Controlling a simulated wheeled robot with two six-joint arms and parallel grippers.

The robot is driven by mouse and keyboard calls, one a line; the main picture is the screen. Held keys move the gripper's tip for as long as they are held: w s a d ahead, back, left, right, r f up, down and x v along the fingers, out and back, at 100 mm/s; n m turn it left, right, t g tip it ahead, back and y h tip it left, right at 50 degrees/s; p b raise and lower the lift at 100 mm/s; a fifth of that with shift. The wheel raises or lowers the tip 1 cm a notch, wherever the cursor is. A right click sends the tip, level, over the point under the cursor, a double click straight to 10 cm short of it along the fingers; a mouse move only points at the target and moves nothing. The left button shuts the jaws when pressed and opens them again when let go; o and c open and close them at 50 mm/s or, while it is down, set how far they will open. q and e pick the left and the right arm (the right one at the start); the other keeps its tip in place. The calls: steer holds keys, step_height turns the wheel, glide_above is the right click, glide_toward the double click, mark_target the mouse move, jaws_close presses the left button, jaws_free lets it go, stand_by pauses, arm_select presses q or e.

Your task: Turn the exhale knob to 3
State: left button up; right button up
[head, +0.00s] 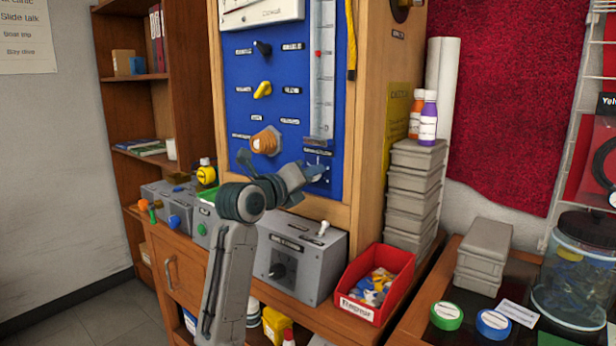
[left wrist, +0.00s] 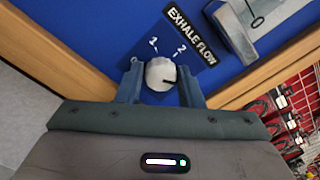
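The exhale knob (left wrist: 160,73) is a small white round knob on the blue panel, under a black "EXHALE FLOW" label (left wrist: 192,36). Marks 1 and 2 show above it; no 3 is visible. A dark pointer line on the knob points right and slightly down in the left wrist view. My left gripper (left wrist: 160,80) has one finger on each side of the knob, apparently closed against it. In the head view my left gripper (head: 313,172) is at the panel's lower right and hides the knob. My right gripper is in neither view.
An orange knob (head: 266,141) and a yellow knob (head: 262,90) are on the panel above left. A clear flow tube (head: 322,75) stands above my gripper. Below are a grey switch box (head: 298,262) and a red parts bin (head: 372,285). Stacked grey boxes (head: 412,195) stand right.

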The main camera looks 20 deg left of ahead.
arm_select(q)
steer(key=o, duration=0.3)
steer(key=b+v, duration=0.1)
steer(key=v, duration=0.9)
steer(key=shift+s+a, duration=0.15)
steer(key=shift+s, duration=0.2)
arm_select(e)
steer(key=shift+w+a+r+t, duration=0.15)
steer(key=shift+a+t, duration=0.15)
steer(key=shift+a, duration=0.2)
arm_select(q)
steer(key=shift+f, duration=0.1)
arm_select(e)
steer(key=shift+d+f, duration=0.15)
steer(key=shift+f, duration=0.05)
